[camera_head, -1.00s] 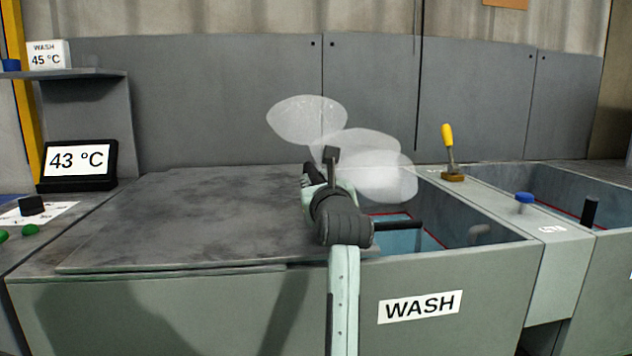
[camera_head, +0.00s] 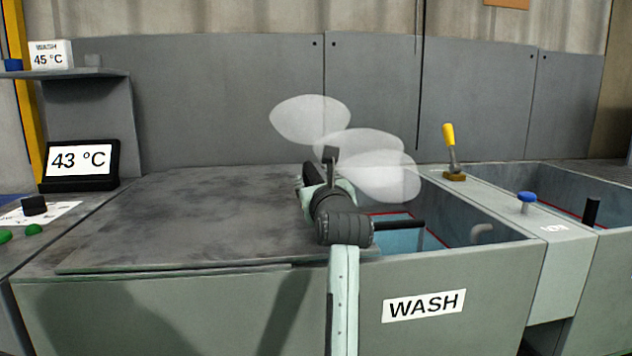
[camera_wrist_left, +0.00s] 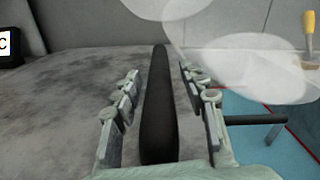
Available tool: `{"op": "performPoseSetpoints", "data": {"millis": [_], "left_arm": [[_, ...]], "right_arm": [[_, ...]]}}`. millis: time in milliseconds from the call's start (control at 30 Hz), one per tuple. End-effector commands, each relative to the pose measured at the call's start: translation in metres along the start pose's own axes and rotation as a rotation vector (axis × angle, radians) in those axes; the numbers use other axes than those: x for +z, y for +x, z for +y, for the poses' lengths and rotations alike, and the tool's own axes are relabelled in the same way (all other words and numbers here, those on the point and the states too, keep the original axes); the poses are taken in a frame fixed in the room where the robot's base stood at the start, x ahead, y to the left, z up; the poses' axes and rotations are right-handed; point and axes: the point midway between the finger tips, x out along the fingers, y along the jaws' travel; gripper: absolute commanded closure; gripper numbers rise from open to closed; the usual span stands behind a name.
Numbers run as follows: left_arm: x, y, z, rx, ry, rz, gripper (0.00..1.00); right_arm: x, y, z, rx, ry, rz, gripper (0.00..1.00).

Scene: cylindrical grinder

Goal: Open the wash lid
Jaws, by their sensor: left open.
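The wash lid (camera_head: 200,205) is a flat, stained grey slab. It lies level over the left and middle of the tank marked WASH (camera_head: 470,275), whose right part is uncovered and shows blue liquid (camera_head: 400,240). My left gripper (camera_wrist_left: 160,85) is open just above the lid's right side. In the left wrist view, a thick black bar (camera_wrist_left: 158,115), apparently the lid's handle, lies between its two fingers, with gaps visible beside it. In the head view, my wrist hides most of the fingers and bar. My right gripper is not in view.
A second black bar (camera_head: 400,225) sticks out over the opening. White steam-like puffs (camera_head: 310,118) hang above the tank. A yellow-handled tool (camera_head: 449,140) and a blue knob (camera_head: 527,198) stand on the right divider. A 43 °C display (camera_head: 80,158) stands at left.

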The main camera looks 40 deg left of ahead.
Motion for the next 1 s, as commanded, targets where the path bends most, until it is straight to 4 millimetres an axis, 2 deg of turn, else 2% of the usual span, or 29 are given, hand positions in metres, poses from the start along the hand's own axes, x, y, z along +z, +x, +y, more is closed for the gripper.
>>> {"op": "performPoseSetpoints", "data": {"millis": [167,500,600,767,1000], "left_arm": [[0.012,0.000,-0.002,0.000,-0.002,-0.004,0.57],[0.074,0.000,-0.015,-0.001,-0.004,-0.003,0.57],[0.087,0.000,-0.017,0.000,-0.002,-0.002,0.57],[0.097,0.000,-0.019,0.000,0.000,-0.001,0.57],[0.098,0.000,-0.019,0.000,0.001,0.000,0.57]], "right_arm": [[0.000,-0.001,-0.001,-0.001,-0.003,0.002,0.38],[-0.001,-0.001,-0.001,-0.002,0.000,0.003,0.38],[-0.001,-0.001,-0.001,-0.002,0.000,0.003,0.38],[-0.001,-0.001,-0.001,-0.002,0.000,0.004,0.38],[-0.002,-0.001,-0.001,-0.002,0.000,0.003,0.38]]}}
